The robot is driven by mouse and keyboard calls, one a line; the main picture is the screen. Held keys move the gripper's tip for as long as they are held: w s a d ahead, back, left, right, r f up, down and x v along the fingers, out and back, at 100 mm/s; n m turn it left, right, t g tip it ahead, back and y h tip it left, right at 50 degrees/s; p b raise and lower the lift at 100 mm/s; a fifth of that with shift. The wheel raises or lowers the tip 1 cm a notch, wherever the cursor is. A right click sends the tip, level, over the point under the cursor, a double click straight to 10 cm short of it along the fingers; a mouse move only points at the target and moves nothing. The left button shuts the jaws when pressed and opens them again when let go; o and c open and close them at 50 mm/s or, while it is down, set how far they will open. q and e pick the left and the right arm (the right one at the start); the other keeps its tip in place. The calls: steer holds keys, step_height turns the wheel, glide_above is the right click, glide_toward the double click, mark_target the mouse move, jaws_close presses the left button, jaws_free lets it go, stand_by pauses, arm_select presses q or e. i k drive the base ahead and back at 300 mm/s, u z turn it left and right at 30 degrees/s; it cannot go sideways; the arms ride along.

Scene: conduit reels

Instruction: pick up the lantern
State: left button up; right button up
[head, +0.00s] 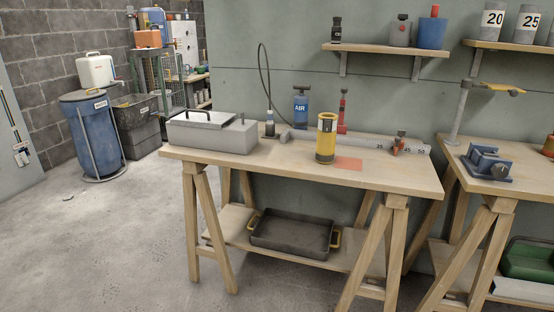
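A yellow upright cylinder with a dark band and a top rim, which looks like the lantern (326,147), stands on the wooden trestle table (400,180). It is near the table's front edge, right of the middle, touching or just beside a flat orange-red patch (348,163). Nothing hides its front. Neither of my grippers shows in the head view.
A grey metal box (213,136) stands on the table's left. Behind the lantern are a blue AIR bottle (301,108), a red-topped tool (342,112) and a long grey bar (370,143). A dark tray (290,235) sits on the lower shelf.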

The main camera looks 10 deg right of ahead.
mark_target(324, 147)
steer(key=u, duration=2.85)
steer(key=i, duration=0.2)
steer(key=z, duration=2)
steer(key=i, duration=0.95)
steer(key=z, duration=0.65)
